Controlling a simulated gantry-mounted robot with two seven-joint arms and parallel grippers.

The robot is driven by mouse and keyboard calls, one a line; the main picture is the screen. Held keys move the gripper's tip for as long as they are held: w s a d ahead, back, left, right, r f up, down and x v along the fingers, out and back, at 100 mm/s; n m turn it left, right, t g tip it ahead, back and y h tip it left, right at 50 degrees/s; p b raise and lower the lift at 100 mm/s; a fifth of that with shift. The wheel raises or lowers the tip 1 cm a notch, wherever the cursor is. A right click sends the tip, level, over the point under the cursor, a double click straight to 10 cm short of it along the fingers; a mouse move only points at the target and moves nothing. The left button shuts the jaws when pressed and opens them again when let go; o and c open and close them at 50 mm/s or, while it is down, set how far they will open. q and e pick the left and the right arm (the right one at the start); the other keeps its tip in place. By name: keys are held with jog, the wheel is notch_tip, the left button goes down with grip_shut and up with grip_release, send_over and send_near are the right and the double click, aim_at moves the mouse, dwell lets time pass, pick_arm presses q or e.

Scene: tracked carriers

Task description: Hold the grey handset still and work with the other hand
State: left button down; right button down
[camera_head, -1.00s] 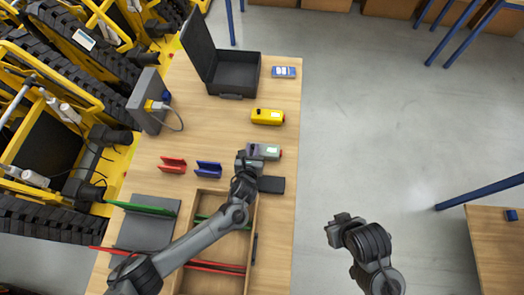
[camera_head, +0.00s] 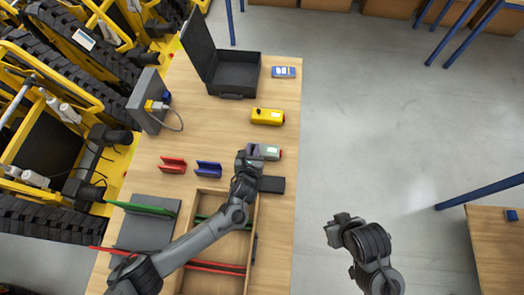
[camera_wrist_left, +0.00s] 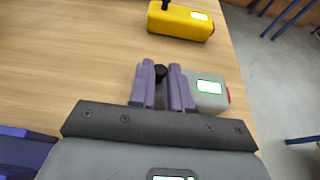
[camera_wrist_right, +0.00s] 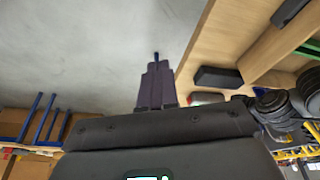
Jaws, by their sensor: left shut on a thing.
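The grey handset (camera_head: 269,152) lies on the wooden table near its right edge, with a lit screen and a red end on the right. My left gripper (camera_head: 254,152) is shut on its left part. In the left wrist view the two fingers (camera_wrist_left: 163,88) stand on either side of a black knob, and the handset's screen end (camera_wrist_left: 212,92) sticks out to the right; the rest is hidden. My right gripper (camera_head: 340,220) is over the floor, right of the table and away from the handset. In the right wrist view its fingers (camera_wrist_right: 155,88) are together and empty.
A yellow handset (camera_head: 267,116) lies behind the grey one. A dark block (camera_head: 271,185) lies just in front. Red (camera_head: 173,165) and blue (camera_head: 208,169) holders stand to the left. An open black case (camera_head: 238,75) and a blue device (camera_head: 284,72) are at the back.

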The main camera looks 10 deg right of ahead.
jog(key=shift+w+d, duration=0.1)
jog(key=shift+d, duration=0.05)
dwell(0.4)
jog(key=m+t+y, duration=0.4)
jog(key=t+y, duration=0.1)
jog(key=t, duration=0.2)
send_near(290, 158)
notch_tip(290, 158, down, 2)
jog(key=w+d, duration=0.1)
jog(key=d, duration=0.1)
jog(key=w+d+m+t+y, duration=0.2)
jog(key=w+d+m+y, duration=0.1)
jog(key=w, duration=0.1)
jog(key=shift+w+a+f, duration=0.1)
jog(key=shift+w+a, duration=0.3)
jog(key=shift+a, duration=0.9)
jog(key=shift+w+a+f, duration=0.1)
jog(key=shift+w+a, duration=0.25)
jog(key=shift+a, duration=1)
jog(key=shift+w+a, duration=0.4)
jog(key=shift+a, duration=0.9)
jog(key=shift+a, duration=0.2)
jog(key=shift+w+a, duration=0.1)
jog(key=shift+a, duration=0.15)
